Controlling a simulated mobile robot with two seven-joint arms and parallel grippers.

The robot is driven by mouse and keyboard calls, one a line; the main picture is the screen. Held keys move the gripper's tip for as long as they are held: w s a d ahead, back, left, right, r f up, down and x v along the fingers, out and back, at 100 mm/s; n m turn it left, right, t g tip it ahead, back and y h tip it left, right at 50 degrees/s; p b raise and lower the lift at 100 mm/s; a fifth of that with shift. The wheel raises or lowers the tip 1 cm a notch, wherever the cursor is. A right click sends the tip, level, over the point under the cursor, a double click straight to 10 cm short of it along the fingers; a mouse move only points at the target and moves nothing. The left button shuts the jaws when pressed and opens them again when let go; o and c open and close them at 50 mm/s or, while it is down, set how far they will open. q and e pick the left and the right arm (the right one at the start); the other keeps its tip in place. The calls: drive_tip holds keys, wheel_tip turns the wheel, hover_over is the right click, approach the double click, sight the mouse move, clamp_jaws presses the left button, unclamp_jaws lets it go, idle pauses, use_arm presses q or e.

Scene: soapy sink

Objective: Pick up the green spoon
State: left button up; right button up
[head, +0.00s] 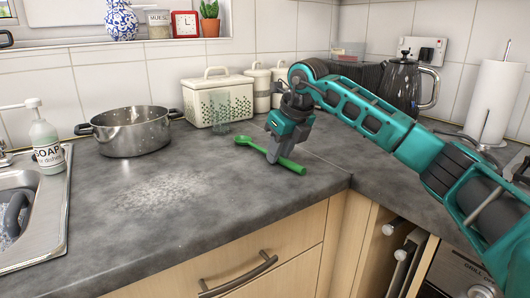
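The green spoon (291,165) lies on the grey worktop near the inner corner. Its bowl points to the back left and its handle end to the front right. My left gripper is not in view.
A clear glass (220,115) stands behind the spoon's bowl, before a cream bread bin (229,98). A steel pot (133,131) stands left, near the soap bottle (46,145) and sink (52,212). A kettle (401,88) stands back right. The front worktop is clear apart from white specks.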

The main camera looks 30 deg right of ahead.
clamp_jaws()
